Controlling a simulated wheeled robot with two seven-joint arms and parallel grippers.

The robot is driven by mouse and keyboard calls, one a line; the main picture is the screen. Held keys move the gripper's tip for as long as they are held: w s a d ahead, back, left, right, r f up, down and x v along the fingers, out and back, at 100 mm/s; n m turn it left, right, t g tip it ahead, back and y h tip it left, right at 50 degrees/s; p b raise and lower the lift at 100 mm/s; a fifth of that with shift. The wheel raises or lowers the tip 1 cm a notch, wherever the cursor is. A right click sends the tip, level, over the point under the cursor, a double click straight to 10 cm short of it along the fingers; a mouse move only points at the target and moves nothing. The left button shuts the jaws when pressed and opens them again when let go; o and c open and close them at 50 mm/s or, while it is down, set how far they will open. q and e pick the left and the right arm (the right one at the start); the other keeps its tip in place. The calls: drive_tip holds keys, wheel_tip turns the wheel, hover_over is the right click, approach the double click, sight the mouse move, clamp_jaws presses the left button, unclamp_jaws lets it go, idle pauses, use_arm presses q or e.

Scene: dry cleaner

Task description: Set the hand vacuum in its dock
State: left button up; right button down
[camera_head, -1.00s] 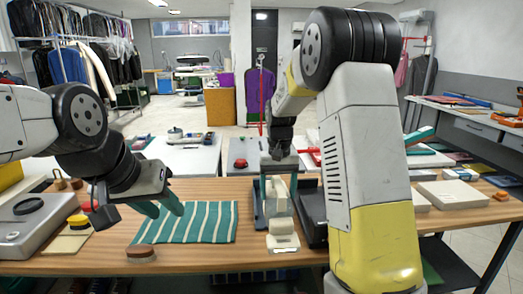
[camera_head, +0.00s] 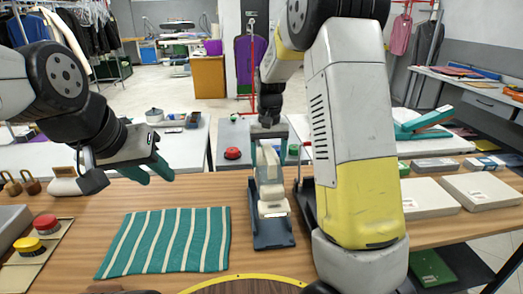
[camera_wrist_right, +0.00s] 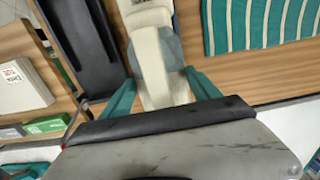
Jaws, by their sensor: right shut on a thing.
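The cream hand vacuum (camera_head: 270,195) is in my right gripper (camera_head: 268,150), whose teal fingers close on its sides. It also shows between the fingers in the right wrist view (camera_wrist_right: 150,45). In the head view it is over a long blue-grey tray-like holder (camera_head: 272,240), which looks like the dock; the holder's near end is bare. I cannot tell whether the vacuum touches it. A second, black holder (camera_head: 306,200) stands to the right, partly behind my right arm. My left gripper (camera_head: 148,174) is open and empty above the table's far left side.
A green striped cloth (camera_head: 165,243) lies left of the holder. Red and yellow buttons (camera_head: 38,235) and padlocks (camera_head: 20,183) are at the left. Pale flat boxes (camera_head: 430,198) lie at the right. Wood between cloth and holder is clear.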

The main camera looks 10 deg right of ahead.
drive_tip(key=shift+f, duration=4.9)
drive_tip(key=shift+s+f, duration=0.1)
drive_tip(key=shift+f, duration=0.15)
drive_tip(key=shift+s+f, duration=0.2)
drive_tip(key=shift+f, duration=0.2)
drive_tip(key=c, duration=0.6)
unclamp_jaws()
drive_tip(key=o, duration=0.4)
drive_tip(key=shift+w+f, duration=0.15)
drive_tip(key=shift+w, duration=0.05)
drive_tip(key=shift+o, duration=0.4)
drive_tip(key=shift+r, duration=0.2)
